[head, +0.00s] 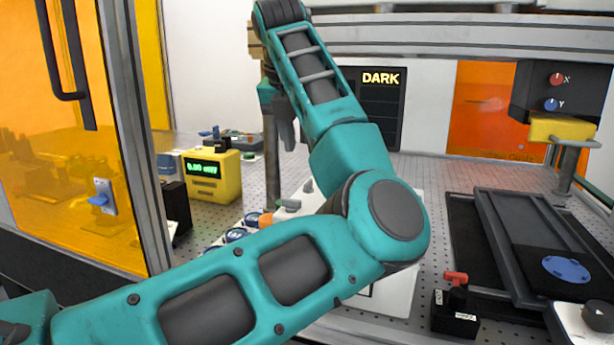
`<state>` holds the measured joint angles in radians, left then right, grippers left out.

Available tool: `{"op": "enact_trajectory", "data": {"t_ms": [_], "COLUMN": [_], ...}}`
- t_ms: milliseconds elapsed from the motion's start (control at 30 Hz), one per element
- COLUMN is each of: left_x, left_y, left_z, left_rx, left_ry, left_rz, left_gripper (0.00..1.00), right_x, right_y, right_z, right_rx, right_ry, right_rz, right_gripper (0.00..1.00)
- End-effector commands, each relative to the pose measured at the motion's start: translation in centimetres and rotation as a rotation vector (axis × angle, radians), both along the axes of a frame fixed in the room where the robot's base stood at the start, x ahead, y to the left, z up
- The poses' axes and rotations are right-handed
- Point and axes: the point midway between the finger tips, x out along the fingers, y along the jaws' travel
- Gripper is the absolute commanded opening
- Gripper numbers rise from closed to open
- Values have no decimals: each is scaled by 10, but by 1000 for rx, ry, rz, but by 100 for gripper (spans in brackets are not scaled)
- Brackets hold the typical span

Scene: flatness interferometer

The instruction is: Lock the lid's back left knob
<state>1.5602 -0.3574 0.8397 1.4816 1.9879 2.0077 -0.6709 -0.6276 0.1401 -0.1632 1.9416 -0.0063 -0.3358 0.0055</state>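My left arm comes in from the left, bends at a large elbow in the middle and rises to the top. Its gripper (283,122) seems to hang behind the forearm, near a dark upright; its fingers are too hidden to tell open from shut. Behind the arm is a white panel (405,285), mostly covered. At its left edge are blue round parts (236,235), an orange part (266,220) and a small green-grey part (287,205). I cannot tell which of these, if any, is the lid's back left knob. My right gripper is not in view.
A yellow meter (212,176) stands left on the perforated table. An orange door (60,130) with a blue latch (98,200) borders the left. At right are a dark frame (500,245) with a blue disc (567,268), a red-topped black block (455,312) and a yellow-headed post (562,130).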

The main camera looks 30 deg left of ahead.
Motion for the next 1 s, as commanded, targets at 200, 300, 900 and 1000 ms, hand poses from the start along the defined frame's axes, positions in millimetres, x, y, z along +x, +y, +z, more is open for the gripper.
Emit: {"op": "enact_trajectory", "data": {"t_ms": [200, 300, 900, 1000], "left_x": [17, 23, 32, 32], "left_y": [5, 6, 8, 8], "left_z": [-44, -59, -79, -79], "left_rx": [1, 0, 2, 2], "left_ry": [5, 4, 0, 0], "left_rz": [1, 2, 3, 3], "left_gripper": [34, 34, 28, 19], "right_x": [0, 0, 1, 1], "right_y": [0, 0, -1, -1], "right_z": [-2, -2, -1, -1], "right_rx": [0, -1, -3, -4], "right_ry": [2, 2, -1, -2], "right_rz": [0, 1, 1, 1], "right_gripper": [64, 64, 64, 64]}}
